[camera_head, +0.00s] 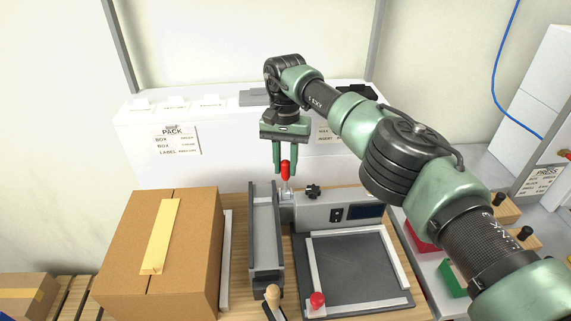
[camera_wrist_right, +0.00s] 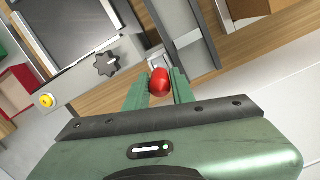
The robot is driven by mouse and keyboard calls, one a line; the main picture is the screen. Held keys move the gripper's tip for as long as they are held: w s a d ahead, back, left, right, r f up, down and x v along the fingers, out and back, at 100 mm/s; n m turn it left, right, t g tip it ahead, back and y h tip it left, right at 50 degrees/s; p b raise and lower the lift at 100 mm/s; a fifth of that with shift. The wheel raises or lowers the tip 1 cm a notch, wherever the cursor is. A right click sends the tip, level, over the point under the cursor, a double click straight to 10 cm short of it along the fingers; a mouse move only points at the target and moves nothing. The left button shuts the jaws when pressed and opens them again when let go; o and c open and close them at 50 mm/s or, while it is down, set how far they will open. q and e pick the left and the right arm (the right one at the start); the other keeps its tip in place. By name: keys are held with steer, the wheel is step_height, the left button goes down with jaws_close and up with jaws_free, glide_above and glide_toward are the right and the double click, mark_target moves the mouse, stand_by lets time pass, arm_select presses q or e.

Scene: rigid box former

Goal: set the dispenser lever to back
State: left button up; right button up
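The dispenser lever is a red knob (camera_head: 285,170) on a short metal stem, at the back end of a long grey channel (camera_head: 264,243). My right gripper (camera_head: 285,172) points down from above with one finger on each side of the red knob. A thin gap seems to show between fingers and knob, so it looks open around it. In the right wrist view the red knob (camera_wrist_right: 159,82) sits between the two green fingers (camera_wrist_right: 159,88). The stem is mostly hidden below the knob there. My left gripper is not in view.
A grey control box (camera_head: 338,212) with a black star knob (camera_head: 313,191) stands right of the lever. A framed dark plate (camera_head: 352,268) lies in front of it. A large taped carton (camera_head: 165,250) stands left of the channel. A white labelled unit (camera_head: 215,150) is behind.

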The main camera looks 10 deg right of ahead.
steer(key=shift+o, duration=1.1)
steer(key=shift+r, duration=0.15)
steer(key=r, duration=0.5)
steer(key=shift+w+r+b, duration=0.2)
steer(key=shift+w+b, duration=0.1)
steer(key=shift+r+p, duration=0.65)
steer(key=shift+p, duration=0.35)
steer(key=shift+r+p, duration=0.4)
steer(key=shift+p, duration=0.35)
